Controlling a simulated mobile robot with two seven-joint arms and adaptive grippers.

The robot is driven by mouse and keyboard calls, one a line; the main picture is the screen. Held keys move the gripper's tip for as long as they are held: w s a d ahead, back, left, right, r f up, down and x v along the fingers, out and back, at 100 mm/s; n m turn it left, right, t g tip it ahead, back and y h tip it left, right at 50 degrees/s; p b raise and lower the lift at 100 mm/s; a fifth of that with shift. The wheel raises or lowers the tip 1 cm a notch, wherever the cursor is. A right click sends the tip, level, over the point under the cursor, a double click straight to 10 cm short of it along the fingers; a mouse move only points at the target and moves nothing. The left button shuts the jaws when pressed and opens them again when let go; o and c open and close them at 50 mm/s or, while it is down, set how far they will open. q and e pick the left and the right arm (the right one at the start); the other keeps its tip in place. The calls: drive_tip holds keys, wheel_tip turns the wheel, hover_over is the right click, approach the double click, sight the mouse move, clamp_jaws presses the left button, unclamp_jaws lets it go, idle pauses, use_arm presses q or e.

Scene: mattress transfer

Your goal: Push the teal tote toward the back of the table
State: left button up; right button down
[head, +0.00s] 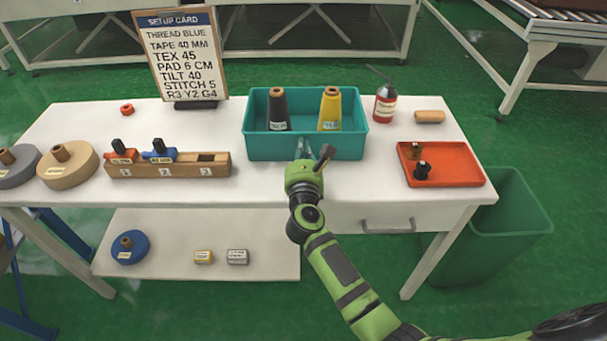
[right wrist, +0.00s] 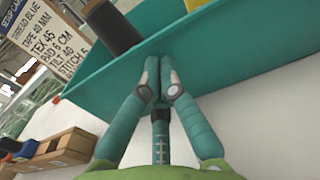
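The teal tote (head: 265,148) stands upright on the white table, right of the middle, and holds a black thread cone (head: 279,108) and a yellow thread cone (head: 329,108). My right gripper (head: 314,152) is at the middle of the tote's front wall. In the right wrist view its two fingers (right wrist: 160,78) are together with nothing between them, and the tips are against or very close to the teal wall (right wrist: 115,92); I cannot tell if they touch. The far side of the tote's floor is partly hidden by the cones. My left gripper is not in view.
A setup card (head: 183,55) stands at the back left. A red bottle (head: 385,103) and a tan roll (head: 429,117) are right of the tote. An orange tray (head: 470,175) is front right, and a wooden block rack (head: 190,171) front left. A strip behind the tote is clear.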

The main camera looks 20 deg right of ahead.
drive_tip(key=b+x, duration=0.1)
drive_tip(key=x, duration=0.5)
drive_tip(key=shift+f+b, duration=0.2)
drive_tip(key=shift+b, duration=0.15)
drive_tip(key=shift+w+d+r, duration=0.1)
drive_tip(key=shift+w, duration=0.35)
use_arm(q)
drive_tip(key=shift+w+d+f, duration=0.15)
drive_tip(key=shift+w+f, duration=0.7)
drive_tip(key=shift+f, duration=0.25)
